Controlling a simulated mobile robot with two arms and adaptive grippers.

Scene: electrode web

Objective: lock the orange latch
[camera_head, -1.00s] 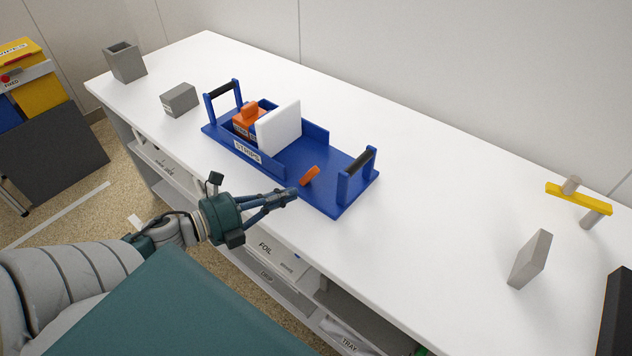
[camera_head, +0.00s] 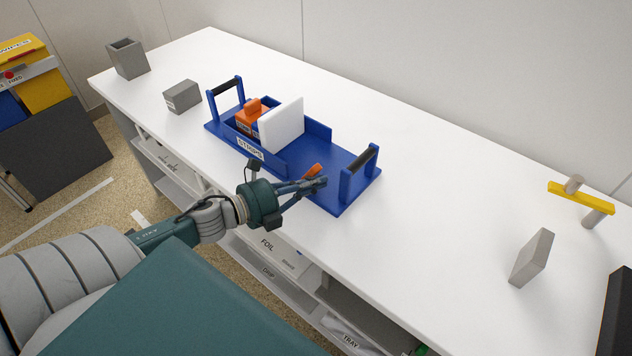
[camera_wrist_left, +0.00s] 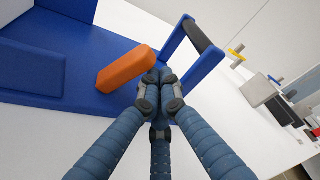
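The orange latch (camera_head: 313,171) lies on the right part of the blue tray (camera_head: 333,194), beside the tray's right handle. In the left wrist view the latch (camera_wrist_left: 126,66) is a slanted orange bar just left of my fingertips. My left gripper (camera_head: 322,182) is over the tray's front edge, between the latch and the right handle (camera_head: 358,172). Its fingertips (camera_wrist_left: 159,92) are closed together with nothing seen between them. They look very near the latch's end; I cannot tell whether they touch. My right gripper is not in view.
A white panel (camera_head: 282,125) and an orange block (camera_head: 249,118) stand in the tray's left part. Grey blocks (camera_head: 183,96) are at the left. A grey slab (camera_head: 532,257) and a yellow bar (camera_head: 580,195) are at the right. The white table (camera_head: 430,200) between is clear.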

